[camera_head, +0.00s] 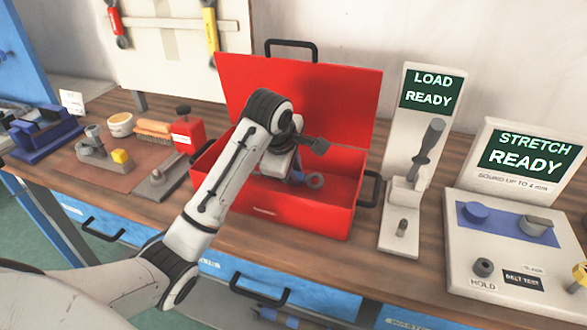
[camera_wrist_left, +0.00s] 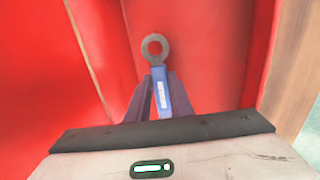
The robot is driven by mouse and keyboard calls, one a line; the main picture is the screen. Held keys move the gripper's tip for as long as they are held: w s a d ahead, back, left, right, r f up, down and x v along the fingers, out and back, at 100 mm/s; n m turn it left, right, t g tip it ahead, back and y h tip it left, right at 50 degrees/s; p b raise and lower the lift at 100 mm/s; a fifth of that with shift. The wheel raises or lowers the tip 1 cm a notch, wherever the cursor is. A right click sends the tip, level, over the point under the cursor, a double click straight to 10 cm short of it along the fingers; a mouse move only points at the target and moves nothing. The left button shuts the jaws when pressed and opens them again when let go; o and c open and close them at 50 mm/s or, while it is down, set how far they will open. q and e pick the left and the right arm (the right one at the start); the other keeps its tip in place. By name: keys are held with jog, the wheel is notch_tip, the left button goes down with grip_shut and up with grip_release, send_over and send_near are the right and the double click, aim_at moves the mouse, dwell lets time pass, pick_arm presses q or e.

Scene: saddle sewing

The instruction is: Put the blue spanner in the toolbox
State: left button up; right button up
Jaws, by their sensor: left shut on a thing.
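The red toolbox (camera_head: 310,222) stands on the workbench with its lid raised at the back. My left gripper (camera_head: 297,172) reaches down into its open tray and is shut on the blue spanner. I cannot tell whether the spanner touches the toolbox floor. My forearm hides part of the toolbox's left side.
Right of the toolbox stand the LOAD READY stand (camera_head: 404,205) with a grey-handled tool and the STRETCH READY station (camera_head: 510,240). To the left are a red bottle (camera_head: 188,132), a brush (camera_head: 153,131), a round tub (camera_head: 121,124) and a blue vise-like block (camera_head: 45,132).

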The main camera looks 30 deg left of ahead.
pick_arm(q)
jog(key=shift+f, duration=0.65)
jog(key=o, duration=1)
jog(key=shift+s+f, duration=0.1)
jog(key=shift+p+v, duration=1.1)
jog(key=shift+v, duration=4.25)
jog(key=shift+w, duration=0.2)
